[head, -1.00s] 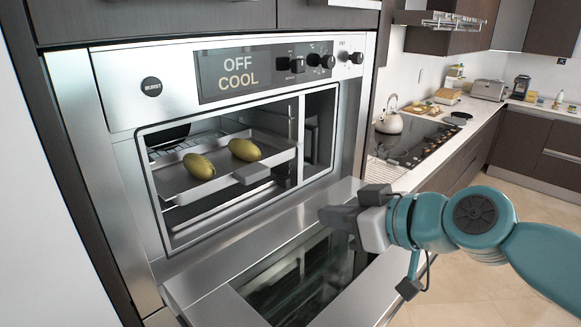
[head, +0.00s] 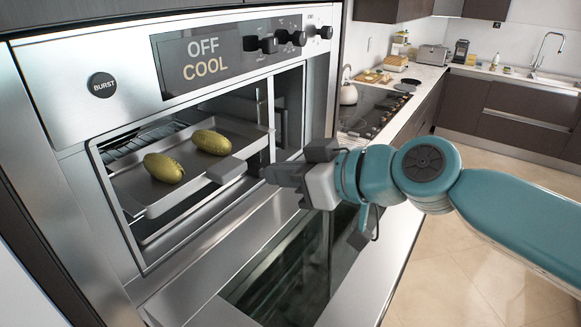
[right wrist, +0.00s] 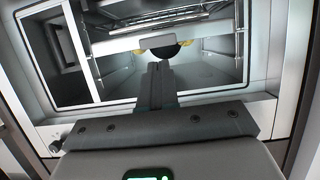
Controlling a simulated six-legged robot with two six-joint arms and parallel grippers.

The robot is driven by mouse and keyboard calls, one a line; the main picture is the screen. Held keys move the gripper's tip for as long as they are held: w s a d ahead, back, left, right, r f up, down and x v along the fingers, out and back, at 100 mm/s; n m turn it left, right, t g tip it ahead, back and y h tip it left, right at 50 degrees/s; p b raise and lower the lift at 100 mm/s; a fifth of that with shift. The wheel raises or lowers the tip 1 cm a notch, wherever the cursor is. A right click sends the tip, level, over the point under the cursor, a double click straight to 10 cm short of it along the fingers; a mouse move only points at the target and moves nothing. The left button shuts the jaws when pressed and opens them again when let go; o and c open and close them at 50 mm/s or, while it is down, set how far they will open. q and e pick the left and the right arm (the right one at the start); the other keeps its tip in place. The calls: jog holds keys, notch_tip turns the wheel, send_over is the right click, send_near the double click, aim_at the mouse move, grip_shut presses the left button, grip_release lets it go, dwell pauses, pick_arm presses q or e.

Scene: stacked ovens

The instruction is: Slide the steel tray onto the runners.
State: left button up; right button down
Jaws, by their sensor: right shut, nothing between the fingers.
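The steel tray (head: 133,190) lies inside the open oven cavity with two yellow-green, potato-like items (head: 164,167) on it. A grey block-like handle (head: 226,170) is on its front edge, facing me. Whether the tray's sides rest on the runners cannot be told. My right gripper (head: 268,174) is shut and empty, just right of the handle, with a small gap seeming to remain. In the right wrist view, its closed fingers (right wrist: 158,70) point at the dark handle (right wrist: 162,50), and the tray's front edge (right wrist: 125,46) shows across the cavity. My left gripper is out of view.
The oven door (head: 300,262) is folded down below the cavity. A vertical divider (head: 266,115) stands right of the tray. A wire rack (head: 140,140) shows behind the tray. The control panel (head: 205,58) reads "OFF COOL". Open floor lies to the right.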

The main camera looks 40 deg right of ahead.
jog(key=x, duration=0.5)
jog(key=shift+w+f, duration=0.15)
jog(key=shift+w, duration=0.1)
jog(key=shift+w+d+f, duration=0.1)
jog(key=shift+w+d, duration=0.05)
jog(key=shift+w, duration=0.1)
jog(key=shift+a, duration=0.25)
jog(key=shift+d, duration=0.2)
jog(key=shift+a, duration=0.15)
dwell(0.3)
jog(key=shift+w, duration=0.1)
dwell(0.7)
